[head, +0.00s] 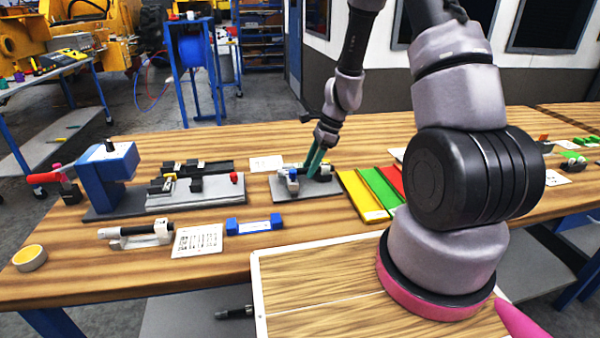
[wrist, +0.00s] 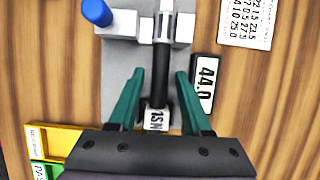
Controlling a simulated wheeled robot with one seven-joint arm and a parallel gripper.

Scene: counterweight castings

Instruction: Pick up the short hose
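A short black hose (wrist: 160,78) shows in the wrist view, with a metal fitting at its upper end and a white "1SN" tag (wrist: 156,119) at its lower end. The fitting sits in a light grey holder (wrist: 122,24) on a grey plate. My gripper (wrist: 158,84) is open. Its two teal fingers stand on either side of the hose, with a visible gap on each side. In the head view my gripper (head: 316,160) points down over the grey plate (head: 285,193) on the bench, and its fingers partly hide the hose there.
A blue knob (wrist: 97,12) rises left of the holder. A black "44.0" block (wrist: 204,82) lies close to the right finger. Yellow, green and red strips (head: 362,197) lie right of the plate. A blue press (head: 108,165) stands at the left of the bench.

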